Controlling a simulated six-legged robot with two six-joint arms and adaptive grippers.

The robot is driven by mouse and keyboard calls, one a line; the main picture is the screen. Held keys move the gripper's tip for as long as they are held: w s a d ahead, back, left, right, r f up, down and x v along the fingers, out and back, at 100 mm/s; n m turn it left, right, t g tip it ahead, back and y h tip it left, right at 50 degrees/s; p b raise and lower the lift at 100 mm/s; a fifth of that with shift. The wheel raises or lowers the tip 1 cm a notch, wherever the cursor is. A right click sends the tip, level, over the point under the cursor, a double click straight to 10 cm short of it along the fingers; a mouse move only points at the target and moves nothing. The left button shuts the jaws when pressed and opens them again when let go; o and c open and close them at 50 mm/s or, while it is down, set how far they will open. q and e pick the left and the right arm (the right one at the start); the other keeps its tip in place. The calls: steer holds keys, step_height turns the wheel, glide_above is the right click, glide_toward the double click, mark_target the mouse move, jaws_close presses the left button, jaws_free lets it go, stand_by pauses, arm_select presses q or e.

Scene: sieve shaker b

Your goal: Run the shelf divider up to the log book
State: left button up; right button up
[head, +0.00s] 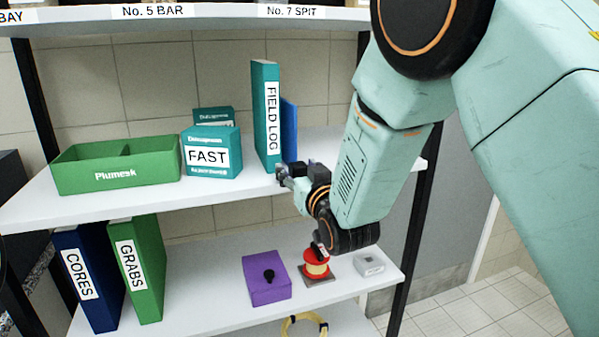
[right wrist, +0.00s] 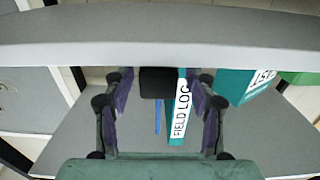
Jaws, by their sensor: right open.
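The teal log book (head: 266,117), labelled FIELD LOG, stands upright on the middle shelf. A thin blue upright panel (head: 289,129), which looks like the shelf divider, stands just right of it. In the right wrist view, the log book (right wrist: 180,118) and the blue strip (right wrist: 158,117) show side by side with a narrow gap. My right gripper (head: 290,176) is at the shelf's front, before the panel. Its fingers (right wrist: 161,100) are apart. A black block (right wrist: 158,83) shows between them; I cannot tell whether it belongs to the divider. My left gripper is out of view.
Left of the log book stand a teal FAST box (head: 211,152) and a green Plumesk bin (head: 115,165). An upper shelf (head: 190,14) hangs above.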

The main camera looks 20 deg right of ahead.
steer(key=shift+s+d, duration=0.1)
steer(key=shift+s, duration=0.4)
steer(key=s, duration=1.1)
steer(key=shift+d, duration=0.1)
steer(key=s+d+f+g+b, duration=0.15)
steer(key=s+f+g, duration=0.25)
steer(key=f, duration=0.6)
steer(key=s+f+g+b, duration=0.2)
steer(key=s+f+g, duration=0.15)
steer(key=f, duration=0.75)
steer(key=s+d+f+g+b, duration=0.1)
steer(key=s+f+g, duration=0.3)
steer(key=f, duration=0.6)
steer(key=s+f+g+b, duration=0.6)
steer(key=s+f, duration=1.3)
steer(key=s, duration=0.4)
steer(key=shift+d+m+h, duration=0.3)
steer(key=shift+d+m, duration=0.05)
steer(key=shift+m, duration=0.05)
